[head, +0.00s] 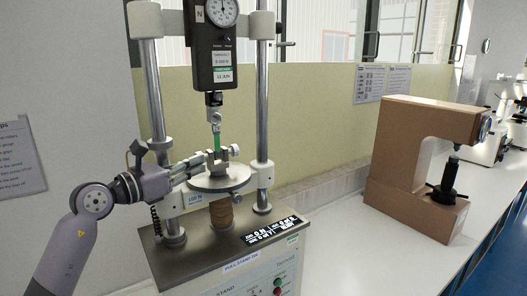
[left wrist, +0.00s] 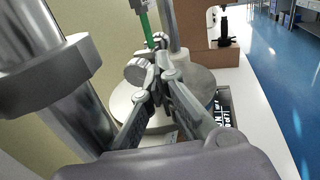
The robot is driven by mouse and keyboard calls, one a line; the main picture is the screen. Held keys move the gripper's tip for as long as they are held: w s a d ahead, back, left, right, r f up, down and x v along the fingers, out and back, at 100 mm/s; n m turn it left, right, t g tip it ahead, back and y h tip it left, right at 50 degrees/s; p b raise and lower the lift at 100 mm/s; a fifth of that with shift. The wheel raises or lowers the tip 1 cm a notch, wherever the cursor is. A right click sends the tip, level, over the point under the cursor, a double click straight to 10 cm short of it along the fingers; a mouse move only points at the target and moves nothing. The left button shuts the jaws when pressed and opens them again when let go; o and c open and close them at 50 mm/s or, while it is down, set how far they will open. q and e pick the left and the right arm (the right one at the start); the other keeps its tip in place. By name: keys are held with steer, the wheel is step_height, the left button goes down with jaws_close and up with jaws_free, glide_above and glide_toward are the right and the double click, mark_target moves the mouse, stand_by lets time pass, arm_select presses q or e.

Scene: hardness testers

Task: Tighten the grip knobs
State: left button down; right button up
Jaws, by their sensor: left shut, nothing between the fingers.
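A pull test stand has a round metal plate (head: 222,180) with a small grip on it. A green strip (head: 217,142) stands upright between this grip and the upper fixture (head: 213,100) under the force gauge. In the left wrist view, a round knurled grip knob (left wrist: 137,71) sits just beyond my fingertips, and another knob (left wrist: 160,41) shows behind it. The green strip (left wrist: 146,24) rises beside them. My left gripper (head: 207,160) is shut and empty, its tips close to the near knob; I cannot tell whether they touch. My right gripper is out of view.
Steel columns (head: 262,90) flank the plate, and the dark force gauge (head: 222,50) hangs above. A brown tester (head: 405,195) stands on the white bench to the right. Bare bench lies between it and the stand.

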arm_select(q)
steer(key=shift+r, duration=0.45)
steer(key=shift+a+r, duration=0.1)
steer(key=shift+r, duration=0.05)
steer(key=shift+s+r+p, duration=0.1)
steer(key=shift+p, duration=0.3)
steer(key=shift+s, duration=0.1)
steer(key=b+v, duration=0.1)
steer(key=v, duration=0.2)
steer(key=a+b+v, duration=0.1)
steer(key=v, duration=0.1)
steer(key=shift+a+b, duration=0.15)
steer(key=shift+b, duration=0.2)
